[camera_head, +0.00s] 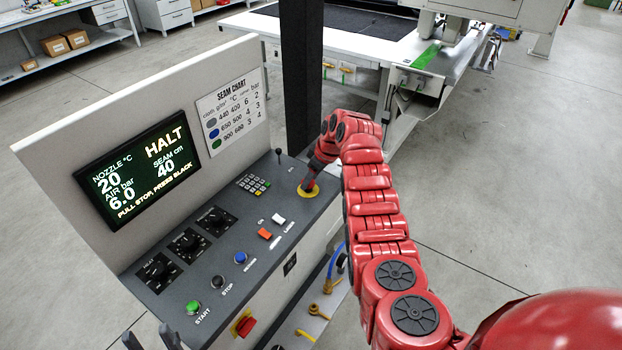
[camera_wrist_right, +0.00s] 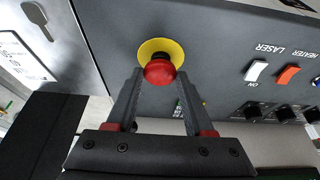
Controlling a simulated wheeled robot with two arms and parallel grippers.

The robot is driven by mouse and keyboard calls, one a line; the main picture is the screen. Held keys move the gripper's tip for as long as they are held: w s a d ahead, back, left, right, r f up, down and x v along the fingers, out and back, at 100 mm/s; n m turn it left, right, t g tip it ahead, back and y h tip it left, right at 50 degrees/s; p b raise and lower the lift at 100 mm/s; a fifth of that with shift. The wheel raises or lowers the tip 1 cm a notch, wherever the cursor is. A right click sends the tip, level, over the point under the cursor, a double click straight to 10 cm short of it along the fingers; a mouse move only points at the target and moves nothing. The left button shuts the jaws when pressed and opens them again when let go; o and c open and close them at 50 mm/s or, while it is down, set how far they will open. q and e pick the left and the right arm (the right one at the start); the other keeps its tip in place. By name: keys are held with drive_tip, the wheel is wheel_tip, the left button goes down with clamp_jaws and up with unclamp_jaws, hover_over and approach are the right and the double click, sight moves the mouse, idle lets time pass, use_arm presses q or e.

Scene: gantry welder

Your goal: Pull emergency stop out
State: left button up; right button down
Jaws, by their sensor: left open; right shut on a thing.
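The emergency stop (camera_wrist_right: 160,71) is a red mushroom button on a yellow round plate. In the head view its yellow plate (camera_head: 308,194) shows at the far right end of the grey control panel, with the button mostly hidden by my right gripper (camera_head: 310,183). In the wrist view my right gripper (camera_wrist_right: 160,78) has a finger on each side of the red button and is shut on it. My left gripper (camera_head: 150,338) is open and empty at the bottom left edge of the head view, before the panel's front.
The screen (camera_head: 140,172) reads HALT and "PULL STOP, PRESS BLACK". The panel holds a keypad (camera_head: 254,184), a red rocker switch (camera_head: 265,233), a white one (camera_head: 279,218), knobs and a black button (camera_head: 226,282). A dark post (camera_head: 302,80) stands behind the panel.

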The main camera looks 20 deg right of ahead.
drive_tip(key=shift+b, duration=0.95)
drive_tip(key=shift+r, duration=0.45)
drive_tip(key=c, duration=0.7)
unclamp_jaws()
drive_tip(key=o, duration=0.4)
drive_tip(key=shift+o, duration=0.2)
drive_tip(key=shift+d+r, duration=0.1)
